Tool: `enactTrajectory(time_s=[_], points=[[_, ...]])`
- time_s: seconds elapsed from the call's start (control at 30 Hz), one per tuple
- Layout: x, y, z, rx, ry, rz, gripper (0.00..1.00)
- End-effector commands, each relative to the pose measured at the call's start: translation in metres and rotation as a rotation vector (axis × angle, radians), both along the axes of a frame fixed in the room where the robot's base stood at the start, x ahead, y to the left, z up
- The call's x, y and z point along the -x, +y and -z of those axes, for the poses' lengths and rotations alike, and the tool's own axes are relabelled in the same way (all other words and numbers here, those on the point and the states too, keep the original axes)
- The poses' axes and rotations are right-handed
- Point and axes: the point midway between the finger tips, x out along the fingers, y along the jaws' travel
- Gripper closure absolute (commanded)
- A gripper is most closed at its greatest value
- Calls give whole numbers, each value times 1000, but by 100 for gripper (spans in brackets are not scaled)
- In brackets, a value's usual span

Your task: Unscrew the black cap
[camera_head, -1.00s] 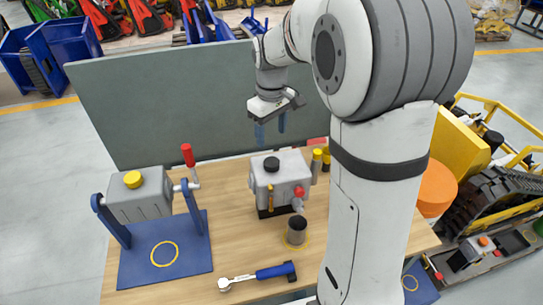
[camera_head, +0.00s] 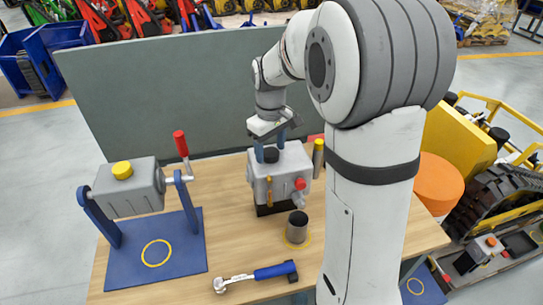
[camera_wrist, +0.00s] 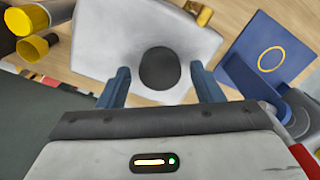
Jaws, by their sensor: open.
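The black cap (camera_head: 271,155) sits on top of a grey box-shaped unit (camera_head: 262,177) on the wooden table. My gripper (camera_head: 270,146) is open just above the unit, with its blue fingers on either side of the cap. In the wrist view the black cap (camera_wrist: 159,68) shows as a dark disc between the two open fingertips (camera_wrist: 160,78), with a gap on each side. Whether the fingers reach down to the cap's height is hard to tell.
A dark-topped cylinder (camera_head: 297,228), a blue-handled wrench (camera_head: 256,276) and a blue stand with a tilted grey box (camera_head: 130,190) are on the table. A grey panel (camera_head: 170,100) stands behind.

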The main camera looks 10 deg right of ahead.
Motion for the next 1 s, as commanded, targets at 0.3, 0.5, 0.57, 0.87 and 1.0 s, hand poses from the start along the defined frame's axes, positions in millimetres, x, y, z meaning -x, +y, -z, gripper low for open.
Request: enactTrajectory(time_s=[0.3,0.5,0.57,0.87,1.0], points=[[0,0,0,0,0,1,58],[0,-1,-1,0,0,-1,70],[0,-1,-1,0,0,-22,70],[0,-1,-1,0,0,-393,70],[0,-1,-1,0,0,-582,70]])
